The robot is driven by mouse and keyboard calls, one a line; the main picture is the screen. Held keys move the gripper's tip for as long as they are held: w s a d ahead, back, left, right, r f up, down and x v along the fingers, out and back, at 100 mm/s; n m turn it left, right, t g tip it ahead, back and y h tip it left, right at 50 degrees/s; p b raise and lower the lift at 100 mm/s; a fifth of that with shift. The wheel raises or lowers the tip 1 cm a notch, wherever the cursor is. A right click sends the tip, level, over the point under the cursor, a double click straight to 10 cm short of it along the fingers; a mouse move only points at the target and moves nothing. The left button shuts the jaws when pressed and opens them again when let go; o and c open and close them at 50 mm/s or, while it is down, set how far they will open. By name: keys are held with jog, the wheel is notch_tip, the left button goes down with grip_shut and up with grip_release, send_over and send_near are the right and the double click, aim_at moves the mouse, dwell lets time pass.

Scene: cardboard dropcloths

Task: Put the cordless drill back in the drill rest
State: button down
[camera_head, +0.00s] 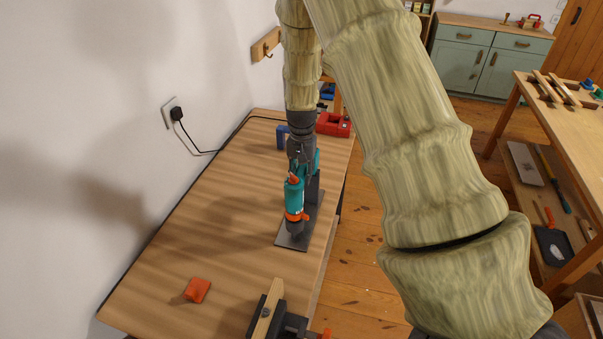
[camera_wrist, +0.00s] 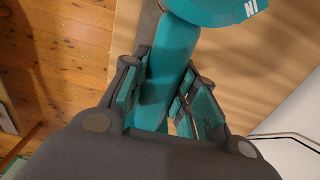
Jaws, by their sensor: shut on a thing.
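The teal cordless drill (camera_head: 294,196) has an orange collar and a dark chuck, which points toward the near end of the bench. My gripper (camera_head: 299,155) comes down on it from above. In the wrist view, the fingers (camera_wrist: 165,88) are closed on either side of the teal handle (camera_wrist: 172,65), and part of the drill's body (camera_wrist: 215,10) shows at the top. A dark flat plate with an upright grey part, seemingly the drill rest (camera_head: 288,241), is under and beside the drill. I cannot tell whether the drill touches it; my gripper and the drill hide part of it.
An orange item (camera_head: 197,290) lies at the bench's near left, and a clamp holding wood (camera_head: 268,310) is at the near edge. A blue item (camera_head: 283,137) and a red one (camera_head: 333,124) stand farther back. The left bench (camera_head: 180,235) is mostly clear beside the wall.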

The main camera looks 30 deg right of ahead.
jog(key=c, duration=1.1)
grip_release()
jog(key=shift+o, duration=0.2)
jog(key=shift+f, duration=0.1)
notch_tip(320, 180, up, 12)
